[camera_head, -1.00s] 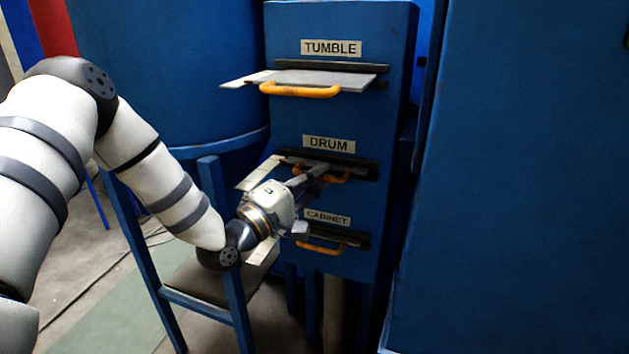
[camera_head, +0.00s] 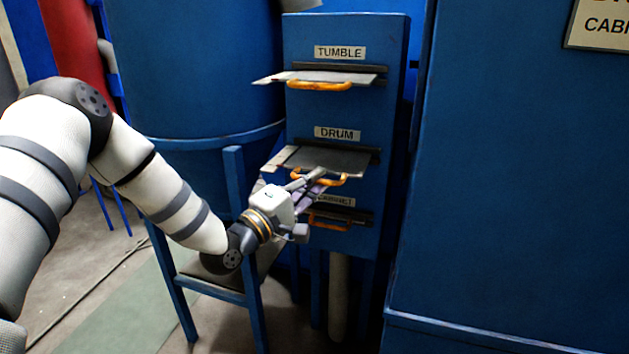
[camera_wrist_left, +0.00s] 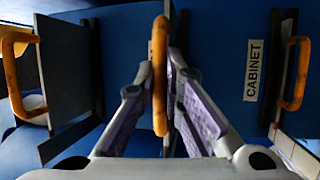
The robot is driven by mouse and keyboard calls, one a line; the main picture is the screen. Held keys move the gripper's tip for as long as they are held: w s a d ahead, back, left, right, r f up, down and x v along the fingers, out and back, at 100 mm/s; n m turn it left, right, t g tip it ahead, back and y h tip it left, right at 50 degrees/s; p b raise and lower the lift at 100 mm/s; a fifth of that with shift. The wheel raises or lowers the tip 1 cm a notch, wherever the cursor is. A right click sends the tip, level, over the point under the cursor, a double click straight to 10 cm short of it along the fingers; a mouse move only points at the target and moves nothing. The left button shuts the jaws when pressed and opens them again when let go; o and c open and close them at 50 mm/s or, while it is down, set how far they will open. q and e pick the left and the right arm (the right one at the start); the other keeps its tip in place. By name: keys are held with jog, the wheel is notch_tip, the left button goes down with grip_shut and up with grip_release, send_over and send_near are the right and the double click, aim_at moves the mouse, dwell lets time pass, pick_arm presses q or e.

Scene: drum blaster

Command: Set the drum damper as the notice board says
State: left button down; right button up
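The drum damper is a grey plate (camera_head: 345,160) sticking out of its slot under the DRUM label (camera_head: 337,133), with an orange handle (camera_head: 331,181) on its front edge. My left gripper (camera_head: 312,180) is at this handle. In the left wrist view the drum handle (camera_wrist_left: 160,85) runs between the two fingers of my left gripper (camera_wrist_left: 163,65), which look closed against its sides. A cream notice board (camera_head: 600,25) is cut off at the upper right; only part of its text, "CABI", can be read. My right gripper does not show.
Above, the tumble damper plate (camera_head: 335,77) sticks out too. Below, the cabinet damper handle (camera_head: 330,222) sits close to the blue housing, partly behind my gripper. A large blue panel (camera_head: 510,180) stands at the right. A blue-legged stand (camera_head: 240,215) is behind my left arm.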

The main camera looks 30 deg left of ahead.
pick_arm(q)
jog(key=c, duration=1.9)
grip_release()
jog(key=shift+s+f, duration=0.15)
jog(key=shift+o, duration=1.1)
jog(key=shift+s, duration=0.1)
jog(key=v, duration=1.2)
